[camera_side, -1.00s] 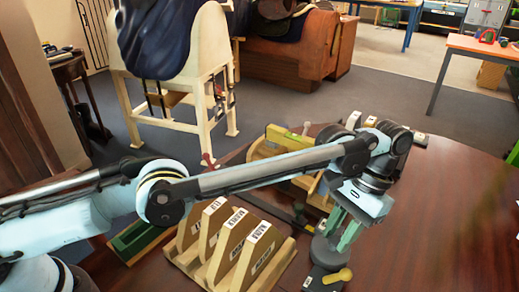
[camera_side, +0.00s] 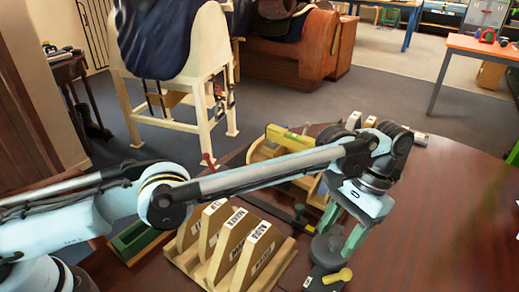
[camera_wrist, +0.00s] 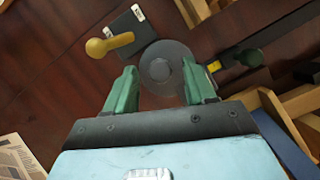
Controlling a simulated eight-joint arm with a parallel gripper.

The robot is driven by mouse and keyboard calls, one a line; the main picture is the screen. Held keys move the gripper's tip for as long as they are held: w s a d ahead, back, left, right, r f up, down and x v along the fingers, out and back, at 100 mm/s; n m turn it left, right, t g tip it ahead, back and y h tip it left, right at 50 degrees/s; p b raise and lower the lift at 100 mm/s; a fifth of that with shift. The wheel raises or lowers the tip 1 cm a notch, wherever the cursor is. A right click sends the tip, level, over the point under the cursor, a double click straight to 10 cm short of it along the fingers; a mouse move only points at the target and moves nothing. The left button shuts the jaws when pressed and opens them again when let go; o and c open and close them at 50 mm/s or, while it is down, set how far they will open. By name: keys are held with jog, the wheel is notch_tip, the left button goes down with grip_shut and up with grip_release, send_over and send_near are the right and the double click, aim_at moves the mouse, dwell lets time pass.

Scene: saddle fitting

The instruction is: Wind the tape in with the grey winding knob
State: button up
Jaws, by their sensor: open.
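A round grey reel (camera_wrist: 180,90) lies flat on the table, with the smaller grey winding knob (camera_wrist: 160,69) at its centre. In the side view the reel (camera_side: 326,252) stands under my gripper (camera_side: 341,232). In the wrist view my gripper (camera_wrist: 159,74) is open, its green fingers on either side of the knob with gaps between. I cannot tell the height of the fingertips over the reel. A dark strip, perhaps the tape (camera_wrist: 288,24), runs off to the upper right, with a green piece (camera_wrist: 250,58) on it near the reel.
A dark block with a yellow lever knob (camera_wrist: 98,46) sits close beside the reel; the knob also shows in the side view (camera_side: 345,274). A wooden rack of labelled boards (camera_side: 252,255) stands to the left. A wooden stand with a level (camera_side: 287,138) is behind. The table at right is clear.

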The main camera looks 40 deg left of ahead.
jog(key=n, duration=0.1)
jog(key=n+h, duration=0.1)
jog(key=n, duration=0.1)
jog(key=n+h, duration=0.1)
jog(key=n, duration=0.1)
jog(key=shift+a, duration=0.25)
jog(key=n+h, duration=0.1)
jog(key=n, duration=0.1)
jog(key=n+h, duration=0.1)
jog(key=n, duration=0.2)
jog(key=shift+a+n, duration=0.2)
jog(key=shift+n, duration=0.1)
jog(key=v, duration=1.1)
jog(key=shift+w+a+r+m+t, duration=0.9)
jog(key=shift+a+r+t, duration=1.2)
jog(key=shift+a+r, duration=2.5)
jog(key=s+a+m+t, duration=0.1)
jog(key=s+a, duration=0.2)
jog(key=a, duration=0.3)
jog(key=s+a+f+t, duration=0.1)
jog(key=s+a+t, duration=0.1)
jog(key=a, duration=0.4)
jog(key=shift+s+f+m+t, duration=0.2)
jog(key=shift+s+m+t, duration=0.15)
jog(key=shift+s, duration=0.5)
jog(key=shift+a, duration=0.1)
